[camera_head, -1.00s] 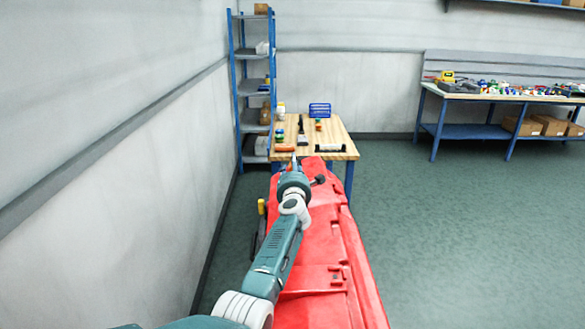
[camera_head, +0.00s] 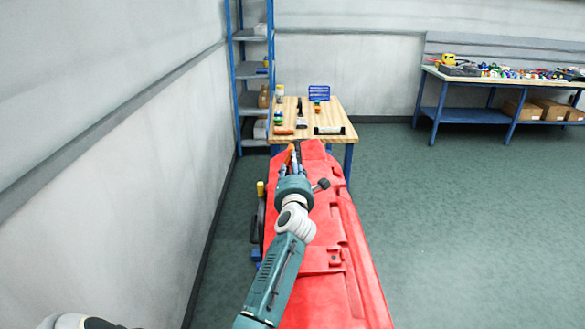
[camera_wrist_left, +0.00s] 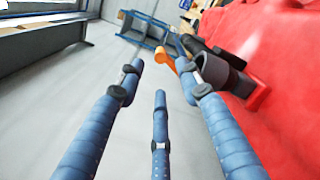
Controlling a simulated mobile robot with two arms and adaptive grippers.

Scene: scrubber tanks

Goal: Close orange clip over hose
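The orange clip (camera_wrist_left: 167,58) stands out from the side of the red tank (camera_wrist_left: 280,50) in the left wrist view, beside a dark hose fitting (camera_wrist_left: 222,74). In the head view the clip (camera_head: 289,154) shows as a small orange patch at my left gripper's tips. My left gripper (camera_wrist_left: 160,72) has three blue fingers, spread apart with nothing held. The clip lies beyond the fingertips, closest to the right finger; I cannot tell whether they touch. The right finger partly covers the fitting. The clip's joint and the hose are hard to make out. My right gripper is not in view.
The long red tank (camera_head: 335,230) lies under and right of my left arm. A wooden table (camera_head: 340,108) with small items stands beyond it. A blue shelf rack (camera_head: 250,70) and the wall are on the left. Open green floor (camera_head: 440,220) lies to the right.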

